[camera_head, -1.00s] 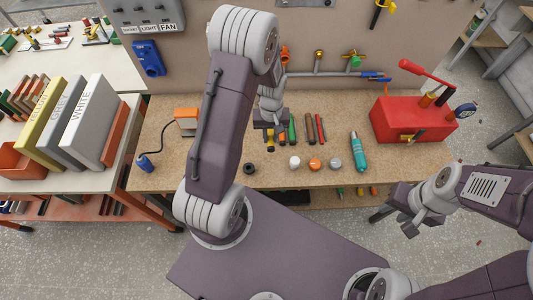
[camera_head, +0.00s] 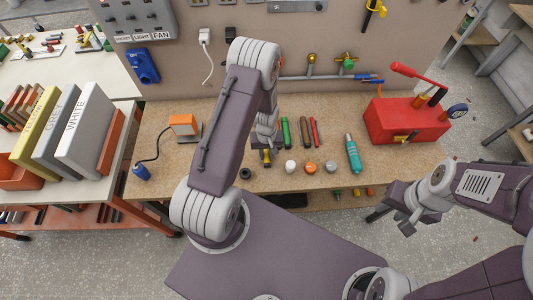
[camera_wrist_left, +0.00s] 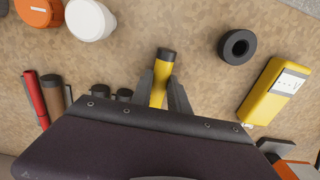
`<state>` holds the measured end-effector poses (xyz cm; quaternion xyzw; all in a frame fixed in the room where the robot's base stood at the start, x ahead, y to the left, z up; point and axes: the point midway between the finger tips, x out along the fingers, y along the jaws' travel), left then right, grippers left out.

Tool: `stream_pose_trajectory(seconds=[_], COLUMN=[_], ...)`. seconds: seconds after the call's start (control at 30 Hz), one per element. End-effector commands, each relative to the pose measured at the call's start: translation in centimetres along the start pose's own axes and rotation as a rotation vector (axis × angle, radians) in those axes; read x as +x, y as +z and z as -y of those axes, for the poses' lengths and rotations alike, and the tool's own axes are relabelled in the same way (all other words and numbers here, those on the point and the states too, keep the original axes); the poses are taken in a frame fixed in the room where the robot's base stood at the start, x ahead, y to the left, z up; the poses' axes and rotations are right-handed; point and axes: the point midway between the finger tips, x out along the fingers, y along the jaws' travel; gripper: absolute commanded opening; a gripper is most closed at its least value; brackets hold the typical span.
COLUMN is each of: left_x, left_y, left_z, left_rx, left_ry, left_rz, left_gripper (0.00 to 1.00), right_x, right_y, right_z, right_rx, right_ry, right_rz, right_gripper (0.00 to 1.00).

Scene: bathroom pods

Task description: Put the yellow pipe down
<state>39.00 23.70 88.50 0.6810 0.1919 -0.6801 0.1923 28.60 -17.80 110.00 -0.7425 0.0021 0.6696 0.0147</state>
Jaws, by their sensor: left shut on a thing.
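The yellow pipe (camera_wrist_left: 158,92) has a dark end and sits between the two fingers of my left gripper (camera_wrist_left: 161,84), which is shut on it. In the head view my left gripper (camera_head: 266,148) is over the front part of the wooden workbench, and the pipe's lower end (camera_head: 266,158) shows below it. My left arm hides much of the gripper there. I cannot tell whether the pipe touches the bench top. My right gripper (camera_head: 408,217) is in front of the bench, away from the pipe; its finger opening is unclear.
A black ring (camera_wrist_left: 237,47) and a yellow device (camera_wrist_left: 272,92) lie right of the pipe in the wrist view. White (camera_head: 290,167), orange (camera_head: 311,168) and grey caps (camera_head: 331,166) lie beside it. A teal tool (camera_head: 352,155) and red toolbox (camera_head: 405,120) are further right.

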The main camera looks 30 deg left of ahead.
Motion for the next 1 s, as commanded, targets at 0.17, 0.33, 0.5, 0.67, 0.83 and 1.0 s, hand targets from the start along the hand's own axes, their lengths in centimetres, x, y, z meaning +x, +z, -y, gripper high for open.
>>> stream_pose_trajectory(seconds=[0.17,0.33,0.5,0.67,0.83,1.0], left_x=[0.3,0.3,0.2,-1.8,-6.3,-10.1], left_y=[0.0,0.0,0.0,-0.1,-0.2,-0.1], left_z=[0.0,0.0,0.0,-0.1,-0.1,0.0], left_rx=[0.000,0.000,0.000,0.000,0.000,0.000], left_ry=[0.000,0.000,0.000,0.002,0.003,0.002], left_rz=[0.000,0.001,0.001,-0.004,-0.006,-0.004], left_gripper=[0.32,0.43,0.43,0.43,0.43,0.43], right_x=[0.3,0.3,0.1,0.4,1.1,1.4], right_y=[0.0,0.0,0.0,0.0,0.1,0.1], right_z=[0.0,0.0,0.0,0.0,0.0,0.0], right_rx=[0.000,0.000,0.000,0.000,0.000,0.000], right_ry=[0.000,0.000,0.000,0.000,0.000,0.000], right_rz=[0.000,0.000,0.000,0.000,0.000,0.000], right_gripper=[0.36,0.36,0.36,0.36,0.36,0.36])
